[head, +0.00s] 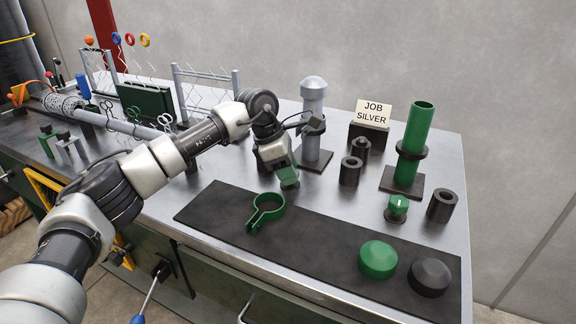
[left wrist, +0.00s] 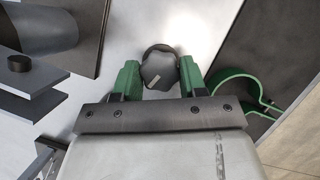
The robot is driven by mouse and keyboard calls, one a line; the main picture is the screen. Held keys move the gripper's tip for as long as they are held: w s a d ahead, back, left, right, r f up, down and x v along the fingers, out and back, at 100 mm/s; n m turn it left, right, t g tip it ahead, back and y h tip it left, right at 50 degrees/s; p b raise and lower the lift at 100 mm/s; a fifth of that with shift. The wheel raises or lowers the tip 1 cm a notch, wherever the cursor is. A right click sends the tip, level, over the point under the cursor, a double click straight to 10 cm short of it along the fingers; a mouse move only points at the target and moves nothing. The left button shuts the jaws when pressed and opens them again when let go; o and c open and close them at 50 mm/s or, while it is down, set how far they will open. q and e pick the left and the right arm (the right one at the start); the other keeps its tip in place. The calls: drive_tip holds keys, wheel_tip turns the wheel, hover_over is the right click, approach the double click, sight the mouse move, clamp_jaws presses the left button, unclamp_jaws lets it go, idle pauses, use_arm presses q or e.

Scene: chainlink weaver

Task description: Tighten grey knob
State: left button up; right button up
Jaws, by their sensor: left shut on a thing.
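The grey knob (left wrist: 158,68) is dark and rounded with a small light mark. In the left wrist view it sits between the two green fingers of my left gripper (left wrist: 158,78), which is shut on it. In the head view my left gripper (head: 288,180) points down at the bench, just in front of the grey post (head: 313,95). There the gripper hides the knob. My right gripper is not in view.
A green post (head: 414,130), a green-topped knob (head: 397,207) and dark cylinders (head: 442,206) stand to the right. A sign (head: 372,113) reads "JOB SILVER". A green ring clamp (head: 266,212), a green cap (head: 378,259) and a black cap (head: 430,277) lie on the dark mat (head: 325,250).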

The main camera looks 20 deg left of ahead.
use_arm(q)
drive_tip(key=shift+w+m+g, duration=0.1)
drive_tip(key=shift+m+g, duration=0.2)
drive_tip(key=shift+m, duration=0.7)
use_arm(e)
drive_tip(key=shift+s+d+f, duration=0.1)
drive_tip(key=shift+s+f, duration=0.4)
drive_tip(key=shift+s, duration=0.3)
use_arm(q)
drive_tip(key=o, duration=0.9)
drive_tip(key=v, duration=1.1)
drive_tip(key=shift+a+f+p, duration=0.1)
drive_tip(key=shift+a+p, duration=0.05)
drive_tip(key=shift+p, duration=0.25)
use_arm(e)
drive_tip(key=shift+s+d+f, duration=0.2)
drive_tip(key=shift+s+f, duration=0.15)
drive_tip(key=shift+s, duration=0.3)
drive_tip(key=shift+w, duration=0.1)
